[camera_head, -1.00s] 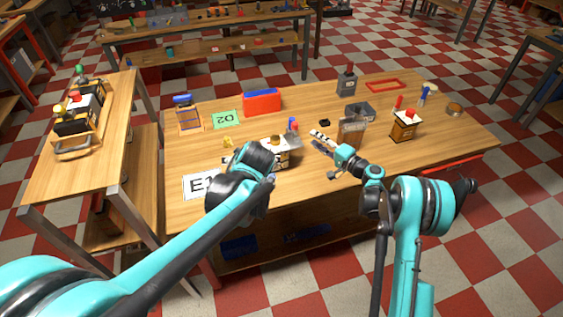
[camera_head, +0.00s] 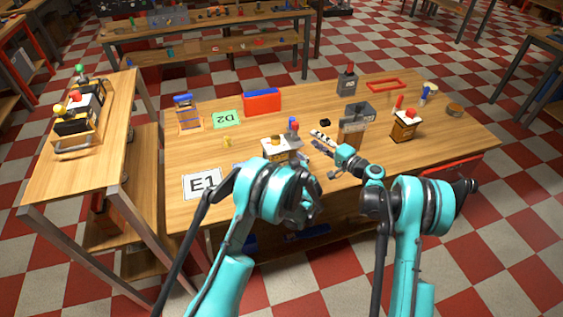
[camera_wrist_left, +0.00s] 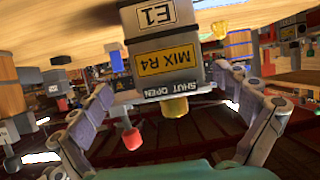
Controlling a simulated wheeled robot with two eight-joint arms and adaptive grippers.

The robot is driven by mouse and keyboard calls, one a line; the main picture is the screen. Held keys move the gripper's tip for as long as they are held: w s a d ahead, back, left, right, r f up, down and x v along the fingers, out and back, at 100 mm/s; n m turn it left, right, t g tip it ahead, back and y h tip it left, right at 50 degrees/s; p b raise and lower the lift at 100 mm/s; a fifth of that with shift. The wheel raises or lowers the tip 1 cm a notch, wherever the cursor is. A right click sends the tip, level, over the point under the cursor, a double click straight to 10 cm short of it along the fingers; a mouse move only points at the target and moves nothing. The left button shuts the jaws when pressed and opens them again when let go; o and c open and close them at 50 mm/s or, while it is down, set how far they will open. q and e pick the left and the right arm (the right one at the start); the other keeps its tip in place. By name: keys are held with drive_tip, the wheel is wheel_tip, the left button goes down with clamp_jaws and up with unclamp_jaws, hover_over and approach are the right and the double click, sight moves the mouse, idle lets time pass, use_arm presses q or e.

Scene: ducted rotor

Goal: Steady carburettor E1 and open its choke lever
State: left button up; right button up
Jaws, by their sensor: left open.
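Carburettor E1 (camera_head: 276,149) stands on the bench right of the E1 card, with a white top and a yellow knob. The left wrist view shows it upside down (camera_wrist_left: 168,50), with E1 and MIX R4 plates, a SHUT/OPEN label, a yellow knob (camera_wrist_left: 175,108) and a red knob (camera_wrist_left: 131,138). Which knob is on the choke lever, and its setting, I cannot tell. My left gripper (camera_wrist_left: 170,90) is open, its fingers apart either side of the carburettor's top in that view; contact is unclear. My right gripper (camera_head: 321,142) is open and empty, right of the carburettor.
The E1 card (camera_head: 202,184) lies left of the carburettor, near the bench front. A red bin (camera_head: 262,102) and a green D2 card (camera_head: 227,119) lie behind.

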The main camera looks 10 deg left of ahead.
use_arm(q)
drive_tip(key=shift+w+a+f, duration=0.1)
drive_tip(key=shift+a+f, duration=0.45)
drive_tip(key=shift+f, duration=0.3)
drive_tip(key=x, duration=0.7)
drive_tip(key=shift+w+a, duration=0.1)
drive_tip(key=shift+w, duration=0.05)
drive_tip(key=c, duration=1.3)
drive_tip(key=shift+c, duration=0.2)
